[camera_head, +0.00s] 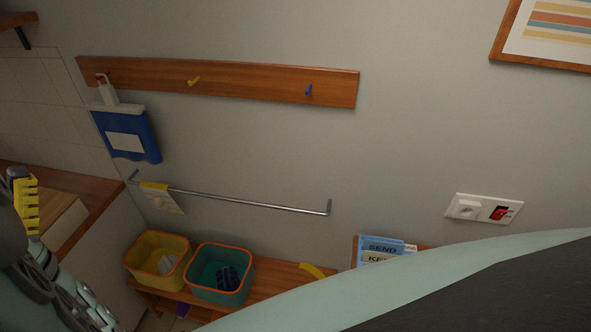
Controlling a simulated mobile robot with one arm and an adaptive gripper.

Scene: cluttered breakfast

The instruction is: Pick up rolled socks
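Two bins stand side by side on a low wooden bench below the wall rail. The teal bin (206,294) with an orange rim holds a dark navy patterned bundle (229,278) that looks like rolled socks. Dark and grey-green linkages of what looks like my gripper (60,288) show at the lower left edge, left of the bins in the picture. Its fingertips are not clear, and I see nothing held in it.
A metal rail (245,203) runs above the bins. A yellow curved object (312,270) lies on the bench (270,284). My pale green body part covers the lower right.

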